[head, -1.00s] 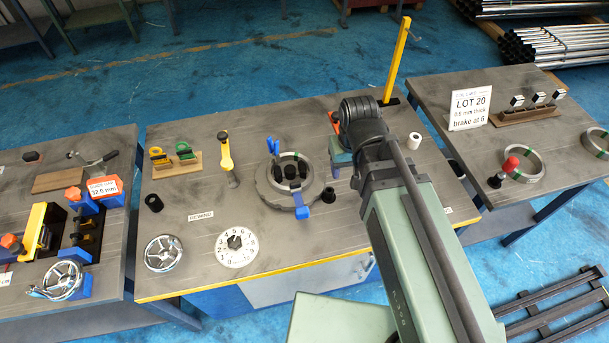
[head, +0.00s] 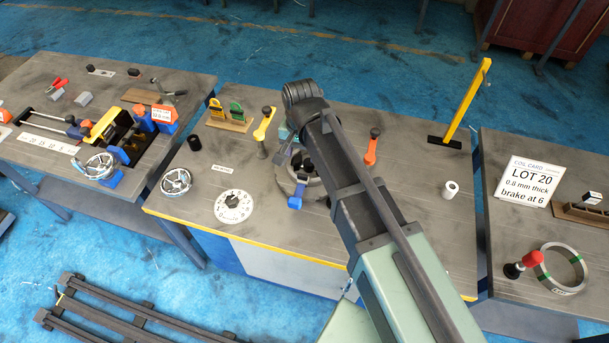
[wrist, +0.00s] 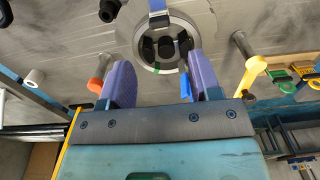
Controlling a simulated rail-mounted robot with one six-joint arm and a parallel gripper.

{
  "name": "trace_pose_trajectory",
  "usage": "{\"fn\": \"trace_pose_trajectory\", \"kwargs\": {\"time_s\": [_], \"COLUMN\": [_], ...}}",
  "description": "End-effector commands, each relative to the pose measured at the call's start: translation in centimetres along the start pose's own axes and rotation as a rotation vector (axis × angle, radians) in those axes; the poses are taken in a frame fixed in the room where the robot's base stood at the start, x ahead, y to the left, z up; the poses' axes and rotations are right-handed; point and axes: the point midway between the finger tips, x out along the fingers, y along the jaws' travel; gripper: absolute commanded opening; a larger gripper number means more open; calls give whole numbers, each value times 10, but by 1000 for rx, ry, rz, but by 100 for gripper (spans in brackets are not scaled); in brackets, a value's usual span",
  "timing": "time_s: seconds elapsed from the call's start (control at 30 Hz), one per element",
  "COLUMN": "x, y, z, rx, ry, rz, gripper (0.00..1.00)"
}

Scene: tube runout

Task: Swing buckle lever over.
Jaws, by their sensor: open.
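A metal ring (head: 280,185) lies on the middle bench around a dark hub with several black jaws (wrist: 164,46). A blue buckle piece (head: 296,199) sits on its near side; it also shows at the top edge of the wrist view (wrist: 157,6). I cannot tell its lever's exact position. Another blue piece (wrist: 186,87) shows beside the right finger in the wrist view. My gripper (wrist: 158,62) is open and empty, its two purple-blue fingers spread apart over the hub area. In the head view my arm hides part of the ring.
A yellow lever (head: 264,124) with a black knob stands left of the ring, an orange lever (head: 371,149) right of it. A numbered dial (head: 234,206) and a handwheel (head: 176,181) lie front left. A yellow post (head: 467,100) stands at the back right.

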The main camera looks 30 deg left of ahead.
Motion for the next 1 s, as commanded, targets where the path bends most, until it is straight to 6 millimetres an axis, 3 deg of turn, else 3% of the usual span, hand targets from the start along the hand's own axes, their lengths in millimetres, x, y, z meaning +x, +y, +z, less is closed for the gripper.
{"fn": "trace_pose_trajectory", "kwargs": {"time_s": [0.03, 0.33, 0.47, 0.7, 1.0], "x": [19, 86, 96, 92, 92], "y": [0, 0, 0, 0, 0], "z": [0, 0, 0, 0, 0], "rx": [0, -1, -1, -1, -2], "ry": [0, 0, 0, 0, 0], "rz": [0, 0, 0, 0, 0], "gripper": [57, 57, 57, 57, 13]}}
